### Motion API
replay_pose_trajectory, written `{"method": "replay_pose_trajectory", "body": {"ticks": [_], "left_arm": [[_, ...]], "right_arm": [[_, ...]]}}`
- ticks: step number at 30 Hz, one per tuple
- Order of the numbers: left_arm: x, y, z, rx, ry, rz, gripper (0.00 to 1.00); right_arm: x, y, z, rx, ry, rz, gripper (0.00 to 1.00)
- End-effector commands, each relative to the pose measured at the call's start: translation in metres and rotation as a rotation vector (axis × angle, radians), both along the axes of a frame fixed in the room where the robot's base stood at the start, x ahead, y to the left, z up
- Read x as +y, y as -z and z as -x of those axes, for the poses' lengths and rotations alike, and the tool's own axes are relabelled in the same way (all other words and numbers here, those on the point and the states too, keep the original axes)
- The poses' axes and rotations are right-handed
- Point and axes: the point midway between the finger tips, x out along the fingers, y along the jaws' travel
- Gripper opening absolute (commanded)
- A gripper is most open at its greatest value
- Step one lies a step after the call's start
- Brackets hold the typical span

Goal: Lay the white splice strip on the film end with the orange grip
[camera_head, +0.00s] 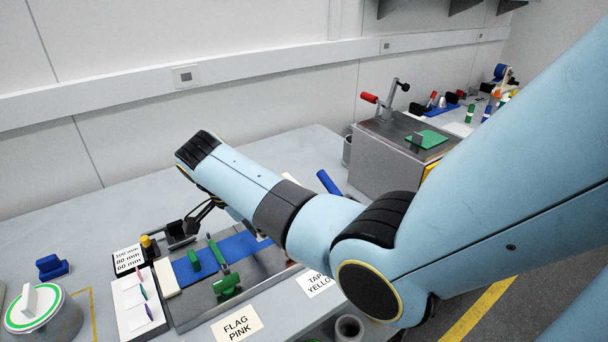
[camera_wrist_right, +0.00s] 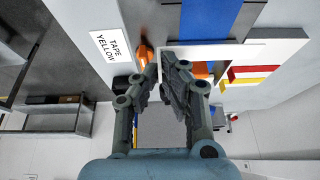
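The blue film (camera_head: 235,247) lies on a grey metal plate (camera_head: 200,312); it also appears at the top of the right wrist view (camera_wrist_right: 205,18). A white piece (camera_wrist_right: 232,52) lies across its end there. One orange part (camera_wrist_right: 203,70) shows beside the right finger and another (camera_wrist_right: 146,52) beyond the left finger; which is the strip's grip I cannot tell. My right gripper (camera_wrist_right: 161,70) has its fingertips close together over this area; whether something is between them is unclear. In the head view its dark fingers (camera_head: 203,212) show partly, below my arm. My left gripper is not in view.
Green clamps (camera_head: 227,284) stand on the plate. Cards reading FLAG PINK (camera_head: 237,325) and TAPE YELLOW (camera_wrist_right: 114,45) lie nearby. A grey box (camera_head: 385,160) stands behind.

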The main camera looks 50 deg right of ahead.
Motion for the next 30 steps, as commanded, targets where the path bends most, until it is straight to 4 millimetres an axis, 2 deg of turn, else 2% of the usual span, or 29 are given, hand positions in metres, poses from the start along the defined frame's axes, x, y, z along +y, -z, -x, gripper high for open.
{"method": "replay_pose_trajectory", "body": {"ticks": [1, 3, 11, 21, 30], "left_arm": [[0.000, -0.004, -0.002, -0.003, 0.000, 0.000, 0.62], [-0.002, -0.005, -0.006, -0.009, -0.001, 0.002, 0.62], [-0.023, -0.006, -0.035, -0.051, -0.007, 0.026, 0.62], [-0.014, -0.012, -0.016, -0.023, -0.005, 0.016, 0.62], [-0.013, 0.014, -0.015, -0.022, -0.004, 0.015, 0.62]], "right_arm": [[0.010, -0.007, -0.006, -0.001, -0.006, -0.002, 0.00], [0.015, -0.013, -0.012, -0.002, -0.008, 0.002, 0.00], [0.017, -0.017, -0.016, -0.001, -0.009, 0.002, 0.00], [0.017, -0.019, -0.015, -0.013, -0.014, 0.005, 0.00], [0.017, 0.015, -0.015, -0.015, -0.015, 0.006, 0.00]]}}
